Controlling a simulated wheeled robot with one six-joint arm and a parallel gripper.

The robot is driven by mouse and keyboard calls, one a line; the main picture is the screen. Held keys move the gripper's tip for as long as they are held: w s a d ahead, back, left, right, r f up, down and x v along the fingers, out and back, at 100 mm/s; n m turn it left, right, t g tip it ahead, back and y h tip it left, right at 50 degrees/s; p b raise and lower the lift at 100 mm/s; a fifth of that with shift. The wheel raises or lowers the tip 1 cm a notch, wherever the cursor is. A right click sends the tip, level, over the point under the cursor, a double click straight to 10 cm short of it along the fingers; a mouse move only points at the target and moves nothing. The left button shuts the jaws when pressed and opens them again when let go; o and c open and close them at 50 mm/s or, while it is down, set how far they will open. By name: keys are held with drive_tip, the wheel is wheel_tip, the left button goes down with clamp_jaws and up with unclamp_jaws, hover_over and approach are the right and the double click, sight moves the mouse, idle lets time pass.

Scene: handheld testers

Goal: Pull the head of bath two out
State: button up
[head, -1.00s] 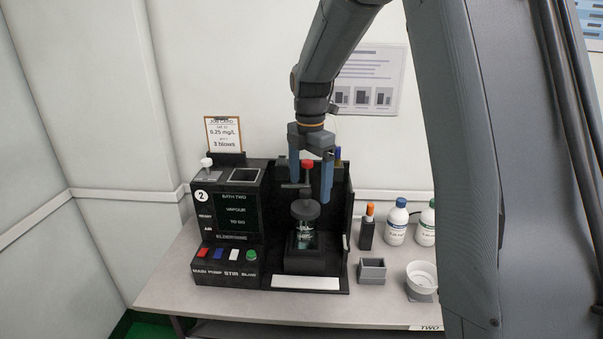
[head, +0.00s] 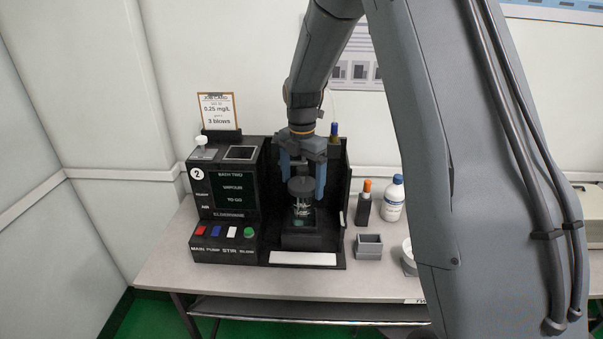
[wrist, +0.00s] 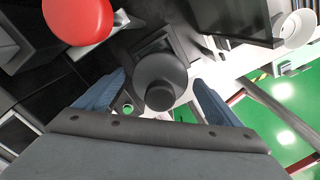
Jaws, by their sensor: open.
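Bath two (head: 225,215) is the black machine marked 2, with a screen reading "BATH TWO VAPOUR TO GO". Its dark round head (head: 301,186), with a knob on top, sits on a clear vessel (head: 302,207) in the open bay at the machine's right. The head also shows from above in the wrist view (wrist: 160,72). My gripper (head: 302,182) is open and points down over the head, one blue finger on each side. In the wrist view the head lies between and beyond the fingers, with no clear contact. A red knob (wrist: 78,18) is close by in the wrist view.
The bay has a dark back and right side wall (head: 345,190) close to my gripper. Red, blue, white and green buttons (head: 248,232) line the front. An orange-capped bottle (head: 364,203), white bottle (head: 393,200) and grey box (head: 369,247) stand right of the bath.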

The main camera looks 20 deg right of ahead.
sight(302, 168)
drive_tip(key=c, duration=1.5)
drive_tip(key=shift+r+p, duration=1.55)
drive_tip(key=shift+r, duration=0.8)
